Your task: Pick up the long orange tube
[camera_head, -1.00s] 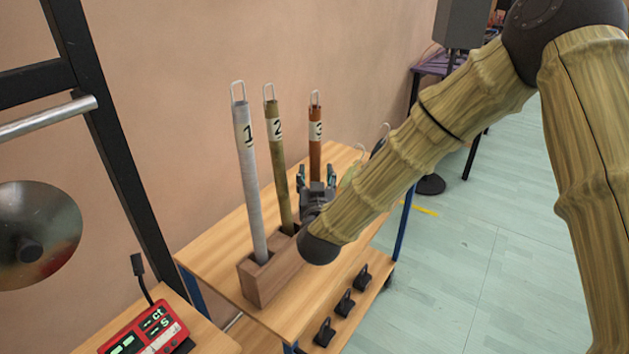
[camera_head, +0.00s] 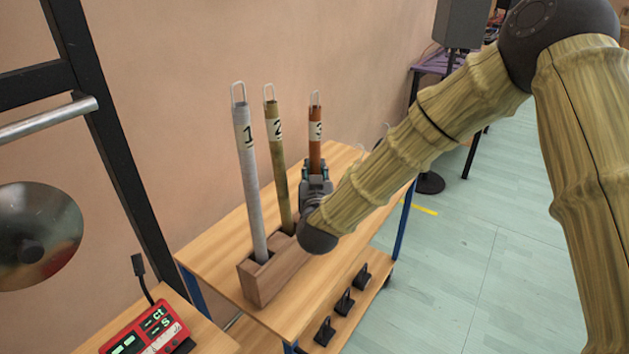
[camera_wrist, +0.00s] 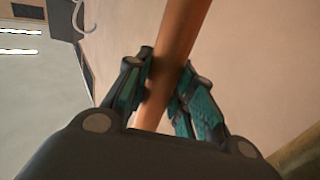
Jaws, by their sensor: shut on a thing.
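The long orange tube (camera_head: 315,145) stands upright at the far end of the wooden rack, with a "3" label and a wire loop on top. My gripper (camera_head: 315,182) is around its lower visible part. In the wrist view the orange tube (camera_wrist: 172,60) passes between the two teal-padded fingers of my gripper (camera_wrist: 165,92), which are shut on it. My gripper and forearm hide the tube's lower end, so I cannot see whether it still rests in the rack.
The wooden rack (camera_head: 268,285) also holds a grey tube (camera_head: 250,180) labelled "1" and an olive tube (camera_head: 278,165) labelled "2", close to the left. The rack stands on a wooden table (camera_head: 215,245). Black clamps (camera_head: 345,302) sit on a lower shelf. A metal gong (camera_head: 35,235) hangs left.

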